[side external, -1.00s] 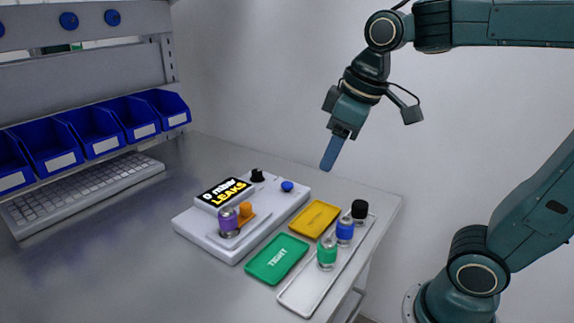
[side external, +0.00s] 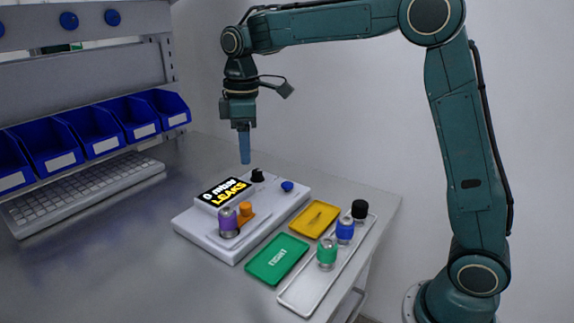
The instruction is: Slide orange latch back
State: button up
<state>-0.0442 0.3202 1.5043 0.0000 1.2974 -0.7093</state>
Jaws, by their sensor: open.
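The orange latch (side external: 246,209) sits on the white device (side external: 200,243), just right of a purple-topped cylinder (side external: 228,222) and touching or nearly touching it. The device has a black display (side external: 223,191) with yellow and white lettering that reads "LEAKS". My gripper (side external: 245,161) points straight down above the back of the device, higher than the latch and behind it. It holds nothing that I can see. The gap between its fingers is hard to see from this side.
A black knob (side external: 258,176) and a blue button (side external: 287,186) stand on the device. A green tray (side external: 276,261), a yellow tray (side external: 315,218) and a metal tray (side external: 297,298) with green, blue and black-topped cylinders lie to the right. Blue bins (side external: 95,131) and a keyboard (side external: 80,190) are at left.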

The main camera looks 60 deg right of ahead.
aim_at(245, 204)
jog(key=shift+w+a+f, duration=0.1)
jog(key=shift+w+f, duration=0.3)
jog(key=shift+w, duration=0.15)
notch_tip(245, 204, down, 14)
jog(key=shift+r, duration=0.1)
dwell(0.6)
